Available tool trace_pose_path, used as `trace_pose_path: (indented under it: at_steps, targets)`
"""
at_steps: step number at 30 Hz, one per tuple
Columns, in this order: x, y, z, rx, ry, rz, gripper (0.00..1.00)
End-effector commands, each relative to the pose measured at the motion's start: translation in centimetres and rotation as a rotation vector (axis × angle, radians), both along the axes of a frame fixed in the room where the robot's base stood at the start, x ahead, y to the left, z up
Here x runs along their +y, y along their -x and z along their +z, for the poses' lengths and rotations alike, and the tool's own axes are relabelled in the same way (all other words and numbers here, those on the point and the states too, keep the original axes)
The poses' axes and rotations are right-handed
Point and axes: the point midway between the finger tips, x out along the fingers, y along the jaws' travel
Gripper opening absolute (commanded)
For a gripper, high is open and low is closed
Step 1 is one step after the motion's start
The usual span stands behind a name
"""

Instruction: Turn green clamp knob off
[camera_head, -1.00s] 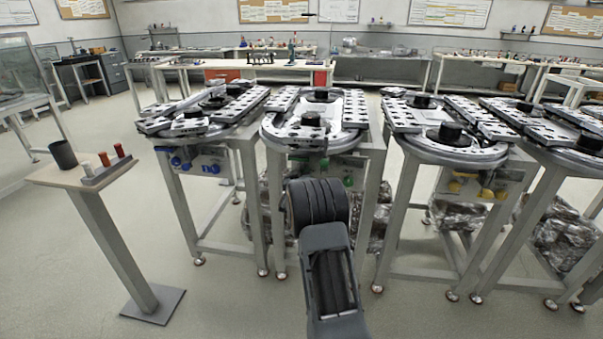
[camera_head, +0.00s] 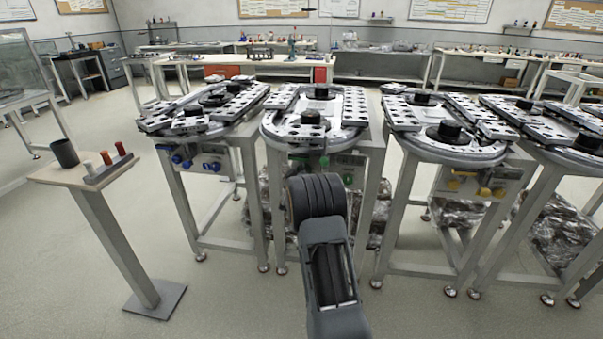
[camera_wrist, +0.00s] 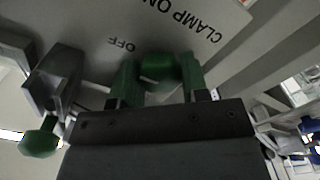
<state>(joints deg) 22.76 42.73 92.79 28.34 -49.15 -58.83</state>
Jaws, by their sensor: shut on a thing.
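The green clamp knob (camera_wrist: 158,68) is in the wrist view, on a grey panel under inverted "CLAMP ON" and "OFF" lettering. My gripper (camera_wrist: 157,76) has a finger on each side of the knob and is shut on it. The fingers look green too, and the knob's lower part is hidden by the gripper body. In the head view my dark arm covers the gripper and the held knob. The table with the green controls (camera_head: 348,180) stands in the middle there.
A second green knob (camera_wrist: 40,138) sticks out from a grey block left of my gripper. Other ring-track tables carry blue knobs (camera_head: 181,162) on the left and yellow knobs (camera_head: 484,191) on the right. A small stand (camera_head: 100,172) holds a dark cup. Open floor lies in front.

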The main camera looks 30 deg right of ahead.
Motion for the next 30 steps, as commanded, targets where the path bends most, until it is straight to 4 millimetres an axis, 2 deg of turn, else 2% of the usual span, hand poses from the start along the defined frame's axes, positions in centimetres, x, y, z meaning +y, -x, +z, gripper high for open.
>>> trace_pose_path:
  at_steps: [6, 7, 14, 23, 30]
  targets:
    - [0.0, 0.0, 0.0, 0.003, 0.002, 0.001, 0.18]
    - [0.0, 0.0, 0.0, 0.003, 0.002, 0.001, 0.44]
    - [0.0, 0.0, 0.0, 0.002, 0.001, 0.001, 0.66]
    - [0.2, 0.2, 0.0, 0.001, 0.000, 0.001, 0.67]
    - [2.4, 2.4, 0.1, 0.002, 0.000, 0.002, 0.67]
